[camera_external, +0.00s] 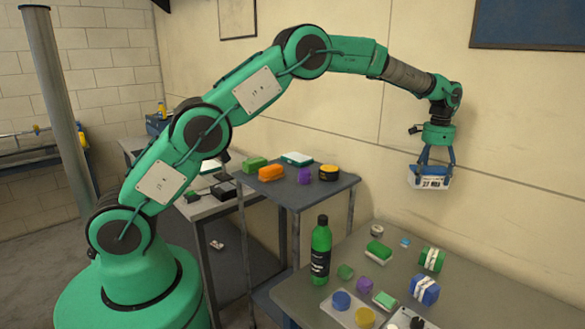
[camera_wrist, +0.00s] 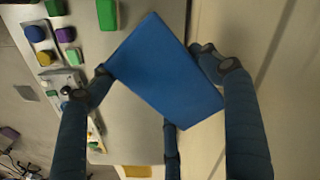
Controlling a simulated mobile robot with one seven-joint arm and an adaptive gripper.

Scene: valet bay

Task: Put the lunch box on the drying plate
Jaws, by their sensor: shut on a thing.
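My gripper (camera_external: 434,166) is shut on a blue-topped box (camera_external: 430,180) with a pale, printed side, which looks like the lunch box. The box hangs in the air above and behind the right-hand table. In the wrist view the blue face of the box (camera_wrist: 165,72) sits tilted between my fingers (camera_wrist: 157,70) and hides what is below. I cannot tell for sure which thing is the drying plate. A pale flat tray (camera_external: 326,308) with a blue and a yellow round piece lies at the front of the table, beside another tray (camera_external: 397,318) cut off by the frame.
The grey table (camera_external: 300,290) also holds a tall green bottle (camera_external: 320,250), a green block (camera_external: 378,251), and green (camera_external: 432,258) and blue (camera_external: 424,290) banded pieces. A higher dark table (camera_external: 310,192) behind carries several coloured items. The wall is close behind my gripper.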

